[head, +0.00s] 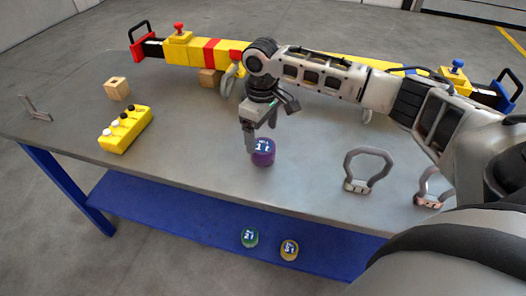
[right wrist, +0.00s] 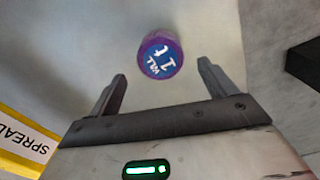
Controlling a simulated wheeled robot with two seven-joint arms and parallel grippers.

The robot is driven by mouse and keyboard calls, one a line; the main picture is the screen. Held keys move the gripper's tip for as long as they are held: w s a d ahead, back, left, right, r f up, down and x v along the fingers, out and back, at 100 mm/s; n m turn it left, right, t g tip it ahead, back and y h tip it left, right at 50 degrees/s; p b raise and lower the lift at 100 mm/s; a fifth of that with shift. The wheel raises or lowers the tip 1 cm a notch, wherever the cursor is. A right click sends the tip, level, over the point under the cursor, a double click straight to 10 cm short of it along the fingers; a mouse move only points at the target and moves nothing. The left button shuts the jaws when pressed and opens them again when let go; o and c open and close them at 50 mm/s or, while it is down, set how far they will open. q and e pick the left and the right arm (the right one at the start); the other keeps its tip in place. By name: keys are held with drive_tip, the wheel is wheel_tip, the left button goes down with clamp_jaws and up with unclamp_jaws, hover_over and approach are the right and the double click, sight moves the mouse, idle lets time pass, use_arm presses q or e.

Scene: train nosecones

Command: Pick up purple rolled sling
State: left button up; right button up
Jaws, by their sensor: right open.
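The purple rolled sling (head: 263,158) stands on the grey table top, its round blue label with white writing facing up. In the right wrist view the sling (right wrist: 161,55) lies beyond the fingertips, between their lines and apart from both. My right gripper (head: 262,140) is above and just behind the sling in the head view, pointing down. Its two fingers are spread and empty, as the right wrist view also shows (right wrist: 162,82). My left gripper is not in view.
A yellow spreader beam (head: 205,53) lies along the table's back. A yellow block with knobs (head: 126,129) and a wooden block (head: 117,88) are at left. Shackles (head: 367,170) stand at right. Green (head: 250,237) and yellow (head: 289,249) rolls sit on the blue lower shelf (head: 190,222).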

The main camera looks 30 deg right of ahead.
sight(263, 145)
drive_tip(key=shift+s+f, duration=0.2)
drive_tip(key=shift+f, duration=2.45)
drive_tip(key=c, duration=1.2)
